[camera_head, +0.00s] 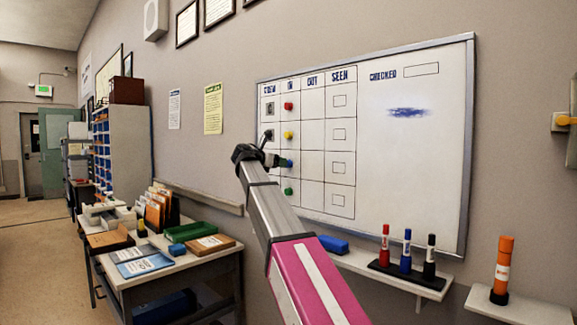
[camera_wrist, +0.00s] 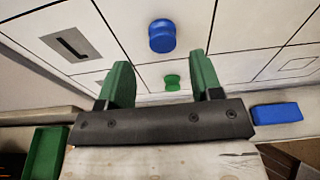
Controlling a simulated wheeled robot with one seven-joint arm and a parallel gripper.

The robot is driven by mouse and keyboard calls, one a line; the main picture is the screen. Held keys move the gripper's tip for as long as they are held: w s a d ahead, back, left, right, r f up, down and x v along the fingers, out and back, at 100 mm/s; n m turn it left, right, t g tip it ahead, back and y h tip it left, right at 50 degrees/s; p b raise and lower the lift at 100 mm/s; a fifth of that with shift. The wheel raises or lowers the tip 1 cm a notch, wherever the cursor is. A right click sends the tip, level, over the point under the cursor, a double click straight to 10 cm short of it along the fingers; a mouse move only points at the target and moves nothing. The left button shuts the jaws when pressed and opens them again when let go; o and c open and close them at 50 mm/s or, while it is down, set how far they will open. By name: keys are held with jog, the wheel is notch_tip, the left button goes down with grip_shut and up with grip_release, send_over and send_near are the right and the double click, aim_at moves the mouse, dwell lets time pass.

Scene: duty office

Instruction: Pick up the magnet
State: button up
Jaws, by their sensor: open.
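Round magnets sit on the whiteboard (camera_head: 415,165) in one column: red (camera_head: 288,106), yellow (camera_head: 288,135), blue (camera_head: 290,163) and green (camera_head: 288,191). My gripper (camera_head: 283,161) is close to the board at the blue magnet's row, its green fingers partly in front of that area. In the wrist view my gripper (camera_wrist: 160,64) is open and empty. The blue magnet (camera_wrist: 162,36) lies just beyond the fingertips, roughly centred between them, not gripped. The green magnet (camera_wrist: 172,82) shows farther back between the fingers. Contact with the board cannot be told.
A ledge below the board holds a blue eraser (camera_head: 333,244) and a stand with red, blue and black markers (camera_head: 405,262). An orange tube (camera_head: 502,270) stands on a shelf at right. A desk (camera_head: 190,265) with trays and papers is at lower left.

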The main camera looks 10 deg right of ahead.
jog(key=shift+x, duration=2.4)
jog(key=shift+s, duration=0.15)
grip_shut()
